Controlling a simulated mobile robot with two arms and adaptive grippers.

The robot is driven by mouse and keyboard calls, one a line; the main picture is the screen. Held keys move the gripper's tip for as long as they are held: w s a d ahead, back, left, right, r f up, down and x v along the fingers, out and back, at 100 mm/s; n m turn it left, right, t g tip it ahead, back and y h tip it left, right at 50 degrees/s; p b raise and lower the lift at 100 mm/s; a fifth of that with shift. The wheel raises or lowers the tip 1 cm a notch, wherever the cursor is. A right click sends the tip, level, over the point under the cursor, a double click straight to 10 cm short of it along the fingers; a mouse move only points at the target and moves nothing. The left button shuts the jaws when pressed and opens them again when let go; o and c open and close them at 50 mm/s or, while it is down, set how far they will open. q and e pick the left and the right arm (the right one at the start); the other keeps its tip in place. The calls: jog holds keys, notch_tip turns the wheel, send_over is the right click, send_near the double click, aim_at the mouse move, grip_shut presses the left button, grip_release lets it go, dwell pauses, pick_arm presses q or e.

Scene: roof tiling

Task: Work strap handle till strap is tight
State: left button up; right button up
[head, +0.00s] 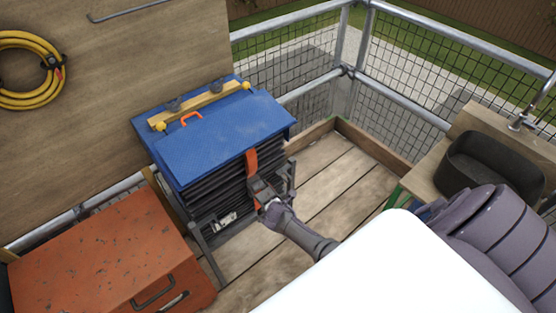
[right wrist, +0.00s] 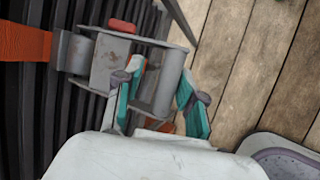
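An orange strap (head: 251,164) runs down the front of a stack of dark tiles (head: 207,199) under a blue cover (head: 225,132). The strap's grey metal ratchet (head: 262,188) hangs at the stack's front right; in the right wrist view its worn grey body (right wrist: 110,62) has a red part (right wrist: 122,26) on top. My right gripper (head: 268,203) is at the ratchet. Its teal fingers (right wrist: 160,85) stand either side of the grey strap handle (right wrist: 166,75); whether both touch it is unclear. Strap tightness cannot be judged. My left gripper is out of view.
A rusty orange box (head: 100,250) stands left of the stack. A mesh railing (head: 300,75) bounds the platform. A dark basin (head: 490,165) is at right. Plank floor (head: 335,190) right of the stack is clear.

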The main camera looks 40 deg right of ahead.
jog(key=shift+s+f, duration=0.1)
jog(key=shift+s, duration=0.05)
jog(key=v, duration=1.2)
dwell(0.5)
jog(key=s+a+f+m+g+y+b, duration=0.1)
jog(key=s+a+f+m+g, duration=0.15)
jog(key=s+f, duration=0.7)
jog(key=s+a+f+m+g+y+b, duration=0.15)
jog(key=s+f+m, duration=0.35)
jog(key=f, duration=0.7)
jog(key=s+f+m+y, duration=0.1)
jog(key=s+f+m, duration=0.3)
jog(key=s, duration=0.7)
jog(key=s+a+f+m+g+b, duration=0.1)
jog(key=s+f+m, duration=0.2)
jog(key=s+f, duration=0.3)
jog(key=s, duration=0.5)
jog(key=shift+s+a+f+m+y, duration=0.2)
jog(key=shift+s+f+m+y, duration=0.05)
jog(key=shift+f+m+y, duration=0.15)
